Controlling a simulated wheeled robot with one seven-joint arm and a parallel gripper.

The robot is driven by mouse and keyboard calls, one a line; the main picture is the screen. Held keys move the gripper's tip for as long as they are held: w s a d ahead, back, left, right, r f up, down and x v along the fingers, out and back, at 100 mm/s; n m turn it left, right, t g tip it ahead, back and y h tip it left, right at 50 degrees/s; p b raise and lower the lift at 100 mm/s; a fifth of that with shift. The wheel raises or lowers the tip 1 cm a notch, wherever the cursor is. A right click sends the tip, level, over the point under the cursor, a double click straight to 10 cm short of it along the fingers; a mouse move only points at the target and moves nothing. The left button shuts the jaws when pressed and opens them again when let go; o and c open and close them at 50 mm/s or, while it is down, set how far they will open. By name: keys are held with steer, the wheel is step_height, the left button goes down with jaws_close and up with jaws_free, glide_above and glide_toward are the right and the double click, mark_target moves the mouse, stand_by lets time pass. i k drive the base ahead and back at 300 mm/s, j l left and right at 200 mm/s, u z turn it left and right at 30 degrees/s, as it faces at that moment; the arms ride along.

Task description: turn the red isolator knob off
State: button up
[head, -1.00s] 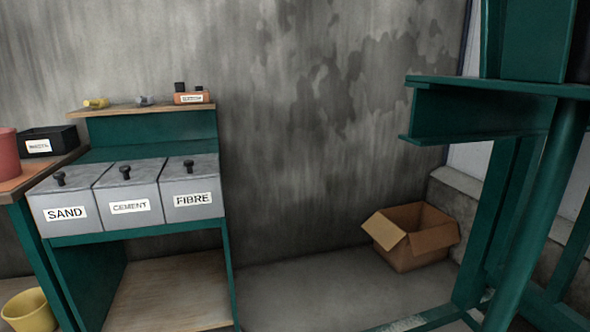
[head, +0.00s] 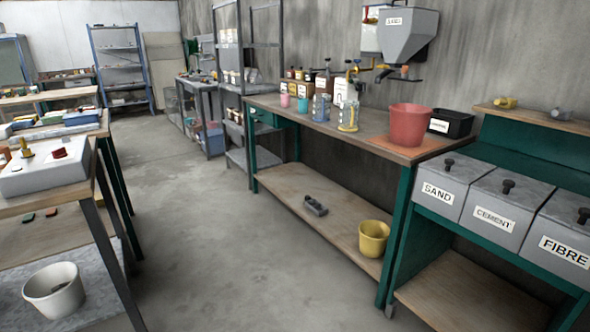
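I cannot make out a red isolator knob for certain in the head view. A small dark red piece (head: 60,153) sits on top of a pale grey box (head: 45,176) at the left edge, beside a yellow upright part (head: 26,148). It is too small to tell what it is. My gripper is not in view.
A long wooden-topped bench (head: 335,128) along the wall carries a red bucket (head: 409,124), a black bin (head: 452,123) and bottles. Labelled sand (head: 437,194), cement and fibre bins stand at right. A white bucket (head: 54,291) sits on a low left shelf. The concrete floor (head: 215,235) between is clear.

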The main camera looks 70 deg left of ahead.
mark_target(60, 152)
steer(key=k+j+u, duration=0.2)
steer(key=k, duration=0.45)
steer(key=l+u, duration=0.1)
steer(key=u, duration=1.85)
steer(key=i+u, duration=0.1)
steer(key=u, duration=0.35)
steer(key=l+u, duration=0.1)
steer(key=u, duration=0.35)
steer(key=i+l+u, duration=0.1)
steer(key=u, duration=0.35)
steer(key=l+u, duration=0.15)
steer(key=u, duration=0.3)
steer(key=i+l, duration=0.1)
steer(key=l, duration=0.3)
steer(key=l+u, duration=0.1)
steer(key=l, duration=0.3)
steer(key=i, duration=0.05)
